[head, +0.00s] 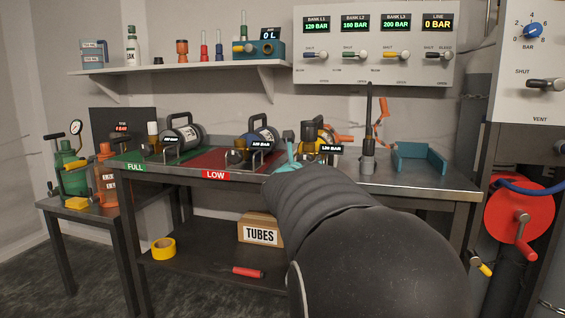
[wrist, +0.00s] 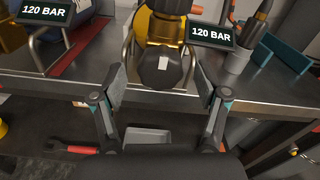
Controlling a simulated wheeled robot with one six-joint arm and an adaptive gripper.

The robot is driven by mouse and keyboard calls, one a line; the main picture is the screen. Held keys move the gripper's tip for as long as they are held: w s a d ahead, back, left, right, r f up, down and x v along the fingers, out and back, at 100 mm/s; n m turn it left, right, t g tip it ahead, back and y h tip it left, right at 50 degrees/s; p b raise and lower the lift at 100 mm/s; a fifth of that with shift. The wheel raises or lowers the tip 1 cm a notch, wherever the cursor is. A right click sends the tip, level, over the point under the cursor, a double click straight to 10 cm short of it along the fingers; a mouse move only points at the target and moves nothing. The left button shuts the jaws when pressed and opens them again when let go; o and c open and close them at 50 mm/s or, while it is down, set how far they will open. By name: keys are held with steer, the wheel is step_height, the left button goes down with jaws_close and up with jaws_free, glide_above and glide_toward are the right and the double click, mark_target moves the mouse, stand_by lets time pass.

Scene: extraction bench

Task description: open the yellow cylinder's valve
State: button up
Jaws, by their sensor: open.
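The yellow cylinder (wrist: 142,24) lies on the bench with its brass valve facing me in the wrist view. The valve's dark round knob (wrist: 161,68), with a white mark on its face, sits between my fingers. The cylinder also shows in the head view (head: 309,146), partly hidden by my arm. My gripper (wrist: 163,84) is open, with one finger on each side of the knob and gaps visible on both sides. In the head view only a teal part of the gripper (head: 290,163) shows, in front of the cylinder. A display reading 120 BAR (wrist: 212,37) stands beside the valve.
A blue cylinder (head: 262,132) lies on the red LOW mat (head: 213,158) to the left. A black hand tool (head: 368,140) and teal cradle (head: 420,160) stand to the right. The bench edge (head: 440,190) runs below the gripper. A TUBES box (head: 261,231) sits on the lower shelf.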

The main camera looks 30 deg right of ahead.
steer(key=shift+w+d, duration=0.35)
steer(key=shift+d, duration=0.1)
steer(key=c, duration=1.2)
steer(key=shift+o, duration=0.2)
steer(key=shift+n, duration=0.3)
